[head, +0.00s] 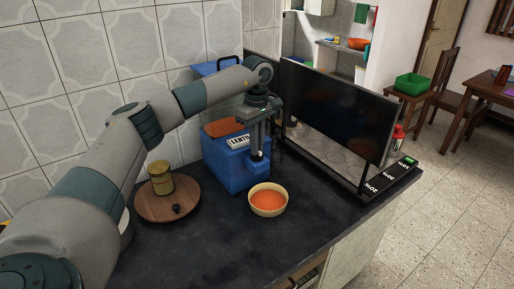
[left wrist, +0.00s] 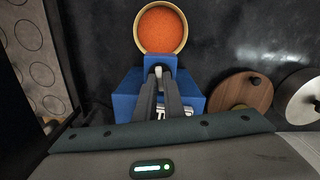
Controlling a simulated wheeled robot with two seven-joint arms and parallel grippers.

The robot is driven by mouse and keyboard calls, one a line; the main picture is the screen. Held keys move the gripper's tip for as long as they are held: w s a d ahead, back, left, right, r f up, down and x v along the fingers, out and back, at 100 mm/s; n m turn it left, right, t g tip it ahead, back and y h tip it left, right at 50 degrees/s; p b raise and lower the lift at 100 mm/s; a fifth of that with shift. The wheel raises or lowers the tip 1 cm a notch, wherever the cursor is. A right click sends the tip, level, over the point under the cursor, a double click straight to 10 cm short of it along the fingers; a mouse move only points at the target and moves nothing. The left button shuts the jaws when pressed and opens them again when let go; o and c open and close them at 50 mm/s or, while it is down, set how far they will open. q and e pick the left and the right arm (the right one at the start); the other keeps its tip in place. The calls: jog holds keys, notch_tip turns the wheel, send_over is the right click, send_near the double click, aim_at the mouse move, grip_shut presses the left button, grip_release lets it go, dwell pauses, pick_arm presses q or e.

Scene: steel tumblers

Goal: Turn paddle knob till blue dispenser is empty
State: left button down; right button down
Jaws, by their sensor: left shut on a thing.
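The blue dispenser (head: 222,172) stands on the dark counter near the tiled wall, with a white label on its side. Orange contents (head: 222,128) still show in its open top. It also shows in the left wrist view (left wrist: 124,103). My left gripper (head: 258,157) points down at the dispenser's front and is shut on the paddle knob, which the fingers mostly hide. The fingertips also show in the left wrist view (left wrist: 158,72). A yellow bowl (head: 268,214) below the dispenser's front holds orange grains; it shows in the left wrist view too (left wrist: 137,30). My right gripper is not in view.
A round wooden board (head: 155,211) with a golden canister (head: 160,178) and a small dark knob stands left of the dispenser. A dark screen (head: 335,110) stands to the right. A black strip with percent marks (head: 388,179) lies near it. The front counter is clear.

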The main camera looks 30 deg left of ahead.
pick_arm(q)
jog(key=shift+r+m, duration=0.1)
jog(key=shift+m, duration=1)
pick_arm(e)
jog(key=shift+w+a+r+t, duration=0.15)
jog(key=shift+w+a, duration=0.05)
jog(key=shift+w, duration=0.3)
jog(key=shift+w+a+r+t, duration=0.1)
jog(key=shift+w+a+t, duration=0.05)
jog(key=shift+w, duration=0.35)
pick_arm(q)
jog(key=c, duration=1.9)
grip_release()
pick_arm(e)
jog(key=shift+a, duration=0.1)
pick_arm(q)
jog(key=shift+o, duration=0.2)
